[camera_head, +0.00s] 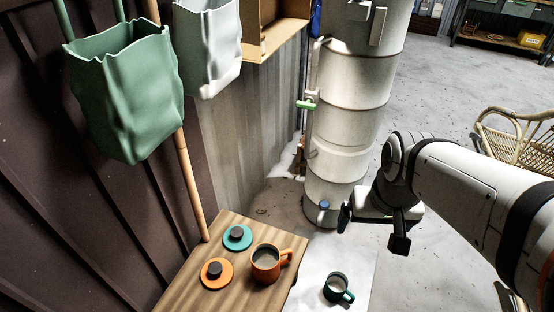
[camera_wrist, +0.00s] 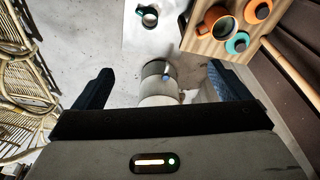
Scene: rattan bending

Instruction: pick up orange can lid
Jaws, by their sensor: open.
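The orange can lid (camera_head: 216,273) is a flat orange disc with a dark knob. It lies on the wooden board (camera_head: 188,291) in the head view, left of the orange mug. It also shows at the top right of the wrist view (camera_wrist: 257,10). My gripper (camera_head: 373,228) is open and empty, in the air to the right of the board and well apart from the lid. Its two fingers stand wide apart in the wrist view (camera_wrist: 157,83), with the cylinder's lower part showing between them.
A teal lid (camera_head: 237,238) and an orange mug (camera_head: 266,266) share the board. A dark green mug (camera_head: 336,290) stands on a pale surface to the right. A tall white cylinder (camera_head: 345,130) rises behind. A green bag (camera_head: 125,95) hangs at the left wall.

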